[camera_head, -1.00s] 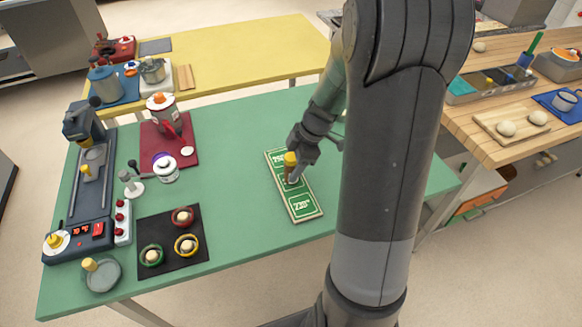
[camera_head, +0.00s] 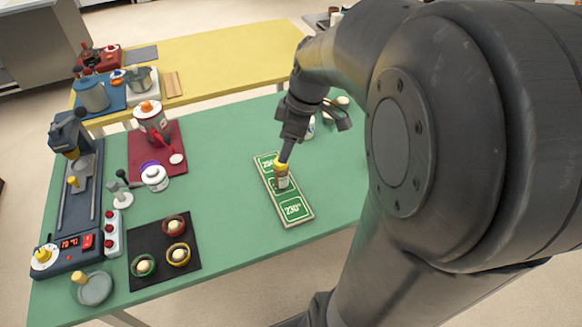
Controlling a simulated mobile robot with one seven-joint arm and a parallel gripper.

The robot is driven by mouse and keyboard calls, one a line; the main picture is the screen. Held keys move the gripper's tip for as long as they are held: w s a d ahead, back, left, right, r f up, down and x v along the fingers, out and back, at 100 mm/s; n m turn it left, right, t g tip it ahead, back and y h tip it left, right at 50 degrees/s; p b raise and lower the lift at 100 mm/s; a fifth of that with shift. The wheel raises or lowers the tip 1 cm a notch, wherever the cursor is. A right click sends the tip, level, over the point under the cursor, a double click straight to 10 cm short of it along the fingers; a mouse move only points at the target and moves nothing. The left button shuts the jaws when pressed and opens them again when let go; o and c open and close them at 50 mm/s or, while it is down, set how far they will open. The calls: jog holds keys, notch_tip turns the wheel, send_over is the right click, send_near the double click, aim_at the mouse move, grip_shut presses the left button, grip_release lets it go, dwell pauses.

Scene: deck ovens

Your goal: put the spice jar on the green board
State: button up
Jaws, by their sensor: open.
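The spice jar (camera_head: 282,178), brown with a yellow cap, stands upright on the green board (camera_head: 293,211), near the middle of its length. The board is a long panel with white lettering and a pale edge, lying on the green table. My gripper (camera_head: 287,152) is open just above and behind the jar. A finger reaches down close to the yellow cap; whether it touches the cap is unclear. The far finger is hard to make out.
Left of the board lie a black mat (camera_head: 160,271) with several small ringed bowls and a red mat (camera_head: 178,135) with a lidded pot. White items stand behind my gripper, partly hidden. The table between the board and the black mat is clear. My arm hides the right side.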

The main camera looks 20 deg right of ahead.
jog(key=s+a+r+m+t+h, duration=0.1)
jog(key=s+a+r+m+t, duration=0.1)
jog(key=s+m, duration=0.3)
jog(key=s+a+r+m+t+h, duration=0.1)
jog(key=s+a+r+m+t, duration=0.1)
jog(key=s+m, duration=0.4)
jog(key=shift+s+a+r+h, duration=0.3)
jog(key=shift+s+a+r, duration=0.2)
jog(key=shift+s+r, duration=0.65)
jog(key=shift+o, duration=0.2)
jog(key=shift+s+f, duration=0.1)
